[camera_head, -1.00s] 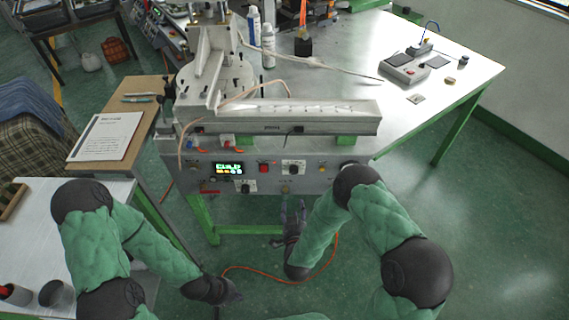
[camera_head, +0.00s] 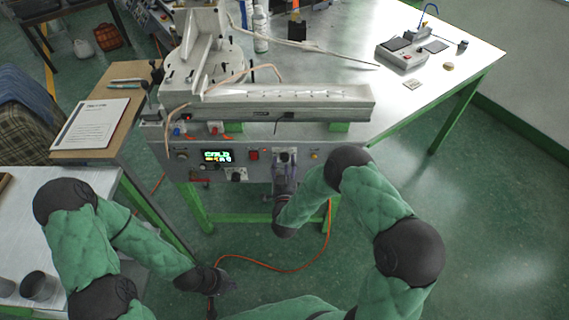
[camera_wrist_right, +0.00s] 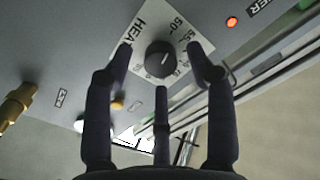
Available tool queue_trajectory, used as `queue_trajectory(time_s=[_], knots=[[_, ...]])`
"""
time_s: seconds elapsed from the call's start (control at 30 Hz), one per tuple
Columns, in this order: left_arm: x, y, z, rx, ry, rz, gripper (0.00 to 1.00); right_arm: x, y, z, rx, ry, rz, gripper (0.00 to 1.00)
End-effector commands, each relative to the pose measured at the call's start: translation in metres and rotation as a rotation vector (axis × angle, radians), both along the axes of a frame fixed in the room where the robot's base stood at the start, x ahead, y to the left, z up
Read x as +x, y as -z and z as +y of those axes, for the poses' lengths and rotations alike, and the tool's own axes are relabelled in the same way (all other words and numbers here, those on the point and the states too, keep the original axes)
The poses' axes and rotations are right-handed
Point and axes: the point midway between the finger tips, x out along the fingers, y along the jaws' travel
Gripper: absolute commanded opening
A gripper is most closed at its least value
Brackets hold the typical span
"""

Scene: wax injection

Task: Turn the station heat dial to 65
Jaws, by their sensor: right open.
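The heat dial (camera_wrist_right: 160,60) is a black round knob on a white plate lettered "HEA", with numbers around it, in the right wrist view. The plate also shows "50"; the dial's exact setting is too small to read. My right gripper (camera_wrist_right: 160,52) is open, its dark fingers spread on both sides of the dial and below it; contact cannot be told. In the head view my right gripper (camera_head: 285,165) is in front of the station panel (camera_head: 327,168) and mostly hides the dial. My left gripper (camera_head: 212,284) hangs low, away from the panel; its fingers are unclear.
The panel carries a lit display (camera_head: 217,156), a red switch (camera_head: 254,155) and a lower knob (camera_head: 236,174). An orange cable (camera_head: 290,268) lies on the floor. A side table with a paper sheet (camera_head: 90,123) stands left.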

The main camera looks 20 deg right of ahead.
Motion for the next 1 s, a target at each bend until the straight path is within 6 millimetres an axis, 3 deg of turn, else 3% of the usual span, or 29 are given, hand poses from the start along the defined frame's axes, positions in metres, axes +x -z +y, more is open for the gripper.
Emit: queue_trajectory(time_s=[0.17,0.47,0.67,1.0], knots=[[0.0000,0.0035,0.0000,0.000,0.000,0.000,0.00,0.0120,-0.0001,-0.0033,0.000,0.000,-0.001,0.56],[0.0001,0.0034,0.0000,0.000,0.000,0.000,0.00,0.0138,-0.0006,-0.0036,-0.001,-0.001,0.000,0.56],[0.0001,0.0034,0.0000,0.000,0.000,0.000,0.00,0.0137,-0.0005,-0.0035,0.000,-0.001,0.000,0.03],[0.0000,0.0051,0.0000,0.000,0.000,0.000,0.00,0.0136,0.0000,-0.0033,0.022,-0.001,-0.005,0.00]])
